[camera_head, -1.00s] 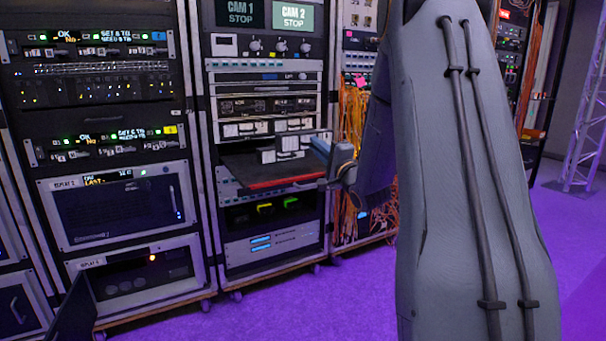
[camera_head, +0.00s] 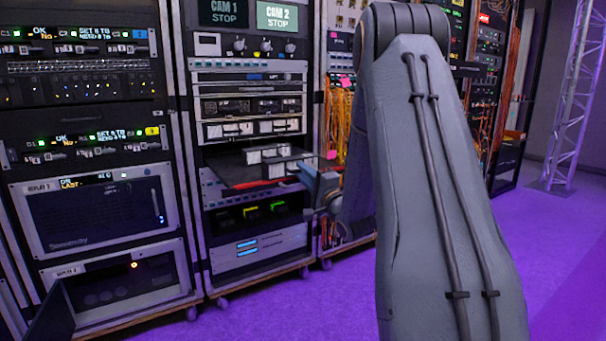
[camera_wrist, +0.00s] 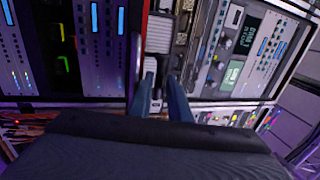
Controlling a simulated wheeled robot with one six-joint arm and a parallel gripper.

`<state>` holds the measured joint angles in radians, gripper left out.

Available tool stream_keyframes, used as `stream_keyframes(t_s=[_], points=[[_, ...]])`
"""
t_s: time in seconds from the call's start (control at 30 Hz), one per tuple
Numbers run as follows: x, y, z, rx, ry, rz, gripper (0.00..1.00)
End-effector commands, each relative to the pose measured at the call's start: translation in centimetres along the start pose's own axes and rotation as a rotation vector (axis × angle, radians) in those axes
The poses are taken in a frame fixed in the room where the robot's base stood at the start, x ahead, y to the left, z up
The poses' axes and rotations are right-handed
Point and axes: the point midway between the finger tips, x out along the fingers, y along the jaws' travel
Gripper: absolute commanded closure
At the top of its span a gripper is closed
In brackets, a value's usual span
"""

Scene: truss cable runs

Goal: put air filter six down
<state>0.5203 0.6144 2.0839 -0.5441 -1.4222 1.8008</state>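Pale, light-faced boxes (camera_head: 262,153) sit on a dark shelf with a red front edge (camera_head: 262,183) in the middle rack. I cannot read a number on any box, so I cannot tell which is air filter six. In the wrist view my two blue-grey fingers (camera_wrist: 163,82) stand apart, pointing at the shelf. A pale box (camera_wrist: 159,34) lies beyond their tips. Whether they grip something between them is unclear.
Equipment racks stand left and right of the shelf, with a replay unit (camera_head: 90,216) at left. Orange cables (camera_head: 336,125) hang just behind my gripper. A truss (camera_head: 572,100) stands at far right. Purple floor (camera_head: 270,318) in front is clear.

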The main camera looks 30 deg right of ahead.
Motion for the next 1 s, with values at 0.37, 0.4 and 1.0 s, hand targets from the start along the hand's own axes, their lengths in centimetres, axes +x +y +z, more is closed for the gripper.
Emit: stream_keyframes(t_s=[0.37,0.4,1.0], points=[[-1.9,-0.1,-0.1,0.0,0.002,0.002,0.83],[-2.6,-0.1,-0.1,0.001,0.002,0.004,0.83],[-11.8,0.0,-0.1,0.0,0.001,0.001,0.83]])
